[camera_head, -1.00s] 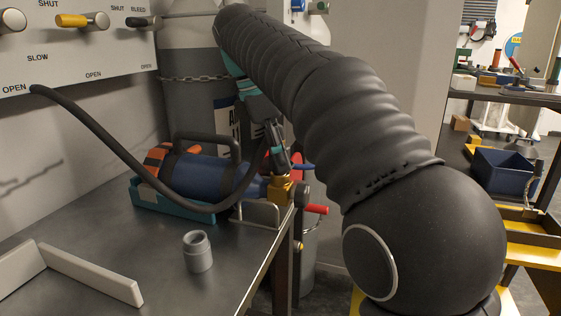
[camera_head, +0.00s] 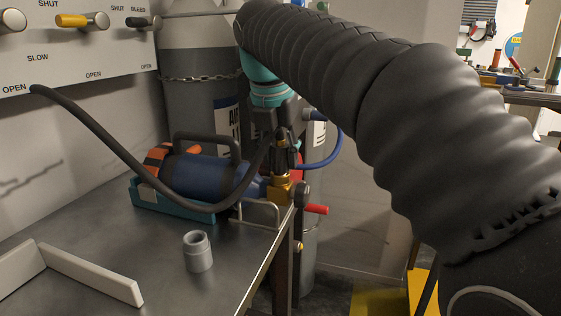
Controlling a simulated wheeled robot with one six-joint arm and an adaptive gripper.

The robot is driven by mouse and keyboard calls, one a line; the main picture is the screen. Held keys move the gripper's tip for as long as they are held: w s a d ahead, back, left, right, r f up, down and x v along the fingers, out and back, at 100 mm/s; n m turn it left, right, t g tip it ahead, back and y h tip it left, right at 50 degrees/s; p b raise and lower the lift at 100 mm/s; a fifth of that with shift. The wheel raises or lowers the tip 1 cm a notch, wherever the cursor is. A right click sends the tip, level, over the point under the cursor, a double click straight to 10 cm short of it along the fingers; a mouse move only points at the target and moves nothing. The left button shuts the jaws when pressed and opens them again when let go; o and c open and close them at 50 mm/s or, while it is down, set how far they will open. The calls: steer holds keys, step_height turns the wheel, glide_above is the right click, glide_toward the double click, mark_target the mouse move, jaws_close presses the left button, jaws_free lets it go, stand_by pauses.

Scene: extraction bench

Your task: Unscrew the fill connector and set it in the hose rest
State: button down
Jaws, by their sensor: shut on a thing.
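My gripper (camera_head: 281,145) points down over the right end of the blue cylinder (camera_head: 205,175), shut on the brass fill connector (camera_head: 281,163). The connector stands roughly upright above the brass valve (camera_head: 279,190) at the cylinder's neck. I cannot tell whether its thread is engaged. The black hose (camera_head: 110,146) runs from the wall panel, sags in front of the cylinder and rises to the connector. A grey hollow cup (camera_head: 198,257), seemingly the hose rest, stands upright and empty on the bench, left of and nearer than the gripper.
The cylinder lies in a teal cradle (camera_head: 150,203). A wire loop (camera_head: 258,204) and a red handle (camera_head: 316,209) are close to the valve. A pale low barrier (camera_head: 90,274) is at front left. Bare bench (camera_head: 160,245) surrounds the cup. A chained tank (camera_head: 200,95) stands behind.

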steer(key=c, duration=0.7)
jaws_free()
steer(key=m, duration=0.3)
steer(key=m+g+h, duration=0.1)
steer(key=m, duration=0.2)
steer(key=shift+m+h, duration=0.3)
steer(key=shift+m, duration=0.1)
steer(key=m, duration=0.2)
steer(key=m+g, duration=0.1)
steer(key=m, duration=0.1)
steer(key=shift+w+m+g+h, duration=0.1)
steer(key=shift+m+g+h, duration=0.2)
steer(key=m+g, duration=0.1)
steer(key=m, duration=0.2)
